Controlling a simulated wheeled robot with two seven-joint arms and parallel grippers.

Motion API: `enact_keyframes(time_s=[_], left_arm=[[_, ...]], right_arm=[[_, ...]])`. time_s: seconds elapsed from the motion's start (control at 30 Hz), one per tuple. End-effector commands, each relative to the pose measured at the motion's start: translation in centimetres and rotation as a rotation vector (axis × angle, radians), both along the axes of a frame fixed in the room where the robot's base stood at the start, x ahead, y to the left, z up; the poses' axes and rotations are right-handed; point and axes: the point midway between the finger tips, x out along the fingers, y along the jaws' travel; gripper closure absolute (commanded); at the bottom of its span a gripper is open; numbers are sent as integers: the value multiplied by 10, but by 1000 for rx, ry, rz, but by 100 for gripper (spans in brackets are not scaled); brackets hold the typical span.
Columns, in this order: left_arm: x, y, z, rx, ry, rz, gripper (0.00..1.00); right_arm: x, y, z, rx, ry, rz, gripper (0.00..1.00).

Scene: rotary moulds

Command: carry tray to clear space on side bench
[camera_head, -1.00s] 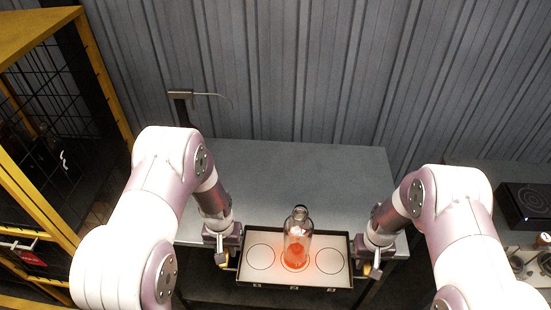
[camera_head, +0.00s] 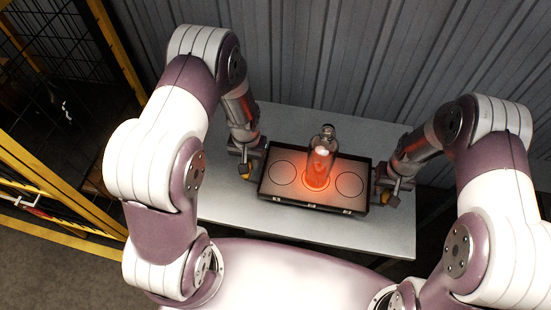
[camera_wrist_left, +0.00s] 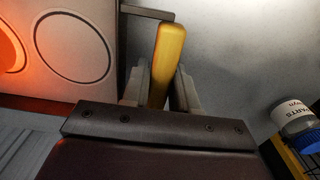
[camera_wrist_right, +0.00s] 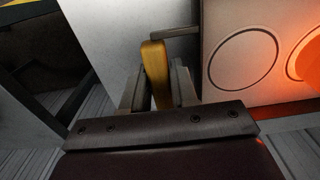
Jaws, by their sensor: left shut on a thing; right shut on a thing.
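The tray (camera_head: 297,196) is a shallow dark-edged case with a pale panel marked with circles. A clear glass bottle (camera_head: 323,143) with a glowing orange lower part stands upright in its middle circle. My left gripper (camera_head: 246,170) is shut on the tray's left yellow handle (camera_wrist_left: 167,62). My right gripper (camera_head: 386,193) is shut on the right yellow handle (camera_wrist_right: 155,75). The tray looks level over the grey bench (camera_head: 290,236); I cannot tell whether it touches the top.
Bare bench top shows around the tray on several sides. A corrugated grey wall (camera_head: 330,60) stands behind. A yellow-framed mesh cage (camera_head: 118,50) is at the left. A jar with a blue lid (camera_wrist_left: 293,118) shows at the right of the left wrist view.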

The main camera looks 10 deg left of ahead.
Motion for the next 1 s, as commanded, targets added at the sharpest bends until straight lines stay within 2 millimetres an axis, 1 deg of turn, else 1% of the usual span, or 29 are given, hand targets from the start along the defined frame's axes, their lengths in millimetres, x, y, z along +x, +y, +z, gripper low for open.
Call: enact_keyframes(time_s=[0.13, 0.27, 0.47, 0.7, 0.73, 0.77, 0.8, 1.0], left_arm=[[1, 0, -2, 0, -3, 0, 100], [1, 0, -8, 0, -3, 0, 100], [1, 0, -27, 0, -3, 0, 100], [1, 0, -53, 0, -3, 0, 100], [0, 0, -52, 0, -1, 0, 68], [0, 0, -48, 0, -1, 0, 59], [0, 0, -48, 0, -1, 0, 46], [0, 0, -48, 0, -1, 0, 46]], right_arm=[[1, 0, -2, 0, -3, 0, 100], [1, 0, -8, 0, -2, 0, 100], [1, 0, -26, 0, -2, 0, 100], [1, 0, -53, 0, -3, 0, 100], [0, 0, -52, 0, -1, 0, 68], [0, 0, -48, 0, -1, 0, 59], [0, 0, -48, 0, -1, 0, 46], [0, 0, -47, 0, 0, 0, 46]])
